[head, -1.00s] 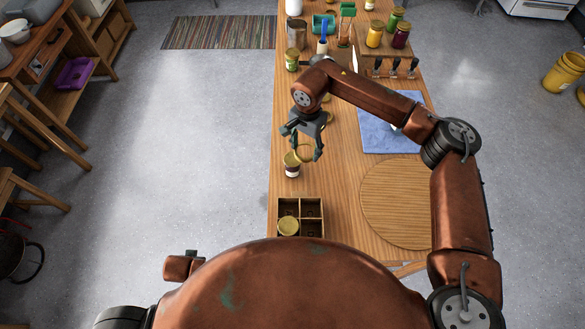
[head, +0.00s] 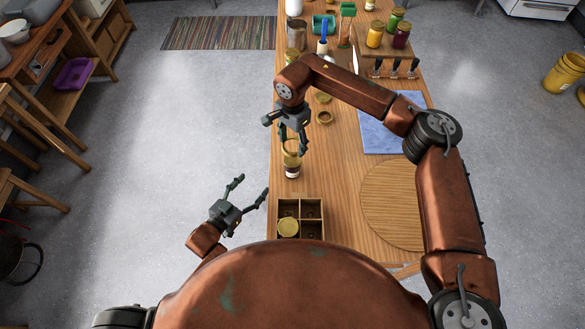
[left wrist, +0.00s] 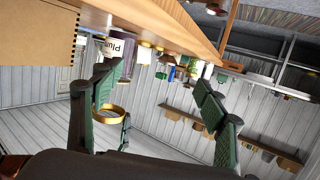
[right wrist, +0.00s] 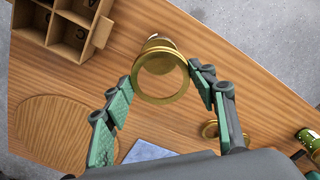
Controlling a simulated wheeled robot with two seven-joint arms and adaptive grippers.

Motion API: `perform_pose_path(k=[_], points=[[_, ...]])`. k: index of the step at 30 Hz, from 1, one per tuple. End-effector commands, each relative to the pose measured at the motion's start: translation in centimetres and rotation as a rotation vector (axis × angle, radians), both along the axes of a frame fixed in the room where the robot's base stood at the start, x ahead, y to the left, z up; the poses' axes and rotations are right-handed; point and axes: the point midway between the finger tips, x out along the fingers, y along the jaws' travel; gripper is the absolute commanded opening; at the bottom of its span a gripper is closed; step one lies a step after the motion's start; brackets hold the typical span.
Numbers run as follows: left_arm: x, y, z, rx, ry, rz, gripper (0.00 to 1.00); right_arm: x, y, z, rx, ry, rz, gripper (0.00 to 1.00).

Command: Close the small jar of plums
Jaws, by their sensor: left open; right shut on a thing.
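The small plum jar (head: 292,171) stands upright near the table's left edge. Part of its "Plum" label shows in the left wrist view (left wrist: 120,48), where the scene is tipped over. My right gripper (head: 294,146) is shut on a gold ring-shaped lid (right wrist: 165,101). It holds the lid above the jar; the left wrist view shows a gap between lid (left wrist: 110,107) and jar. In the right wrist view the jar top is partly hidden behind the lid. My left gripper (head: 252,187) is open and empty, beside the table edge, left and nearer than the jar.
A divided wooden box (head: 313,203) stands nearer, with a gold-topped item (head: 288,228) in one compartment. Gold rings (head: 324,117) lie beyond the jar. A round board (head: 395,205) and blue mat (head: 380,135) are to the right. Several jars and tools stand at the far end.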

Motion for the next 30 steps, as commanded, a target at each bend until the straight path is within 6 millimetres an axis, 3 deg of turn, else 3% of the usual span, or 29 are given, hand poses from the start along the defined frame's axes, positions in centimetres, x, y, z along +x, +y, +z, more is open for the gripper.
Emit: perform_pose_path(k=[3, 7, 23, 30], points=[[0.0, -2.4, 1.1, -0.062, -0.091, -0.111, 0.67, 0.0, 0.0, 0.0, 0.000, 0.000, 0.000, 0.42], [-0.6, -3.7, 1.9, -0.115, -0.149, -0.187, 0.67, 0.0, 0.0, 0.0, 0.000, 0.000, 0.001, 0.42], [-1.1, -4.5, 2.6, -0.155, -0.185, -0.240, 0.67, 0.0, 0.0, 0.0, 0.000, 0.000, 0.001, 0.42], [0.1, -5.7, 2.7, -0.157, -0.189, -0.240, 0.67, 0.0, 0.0, 0.0, 0.000, 0.000, 0.000, 0.42]])
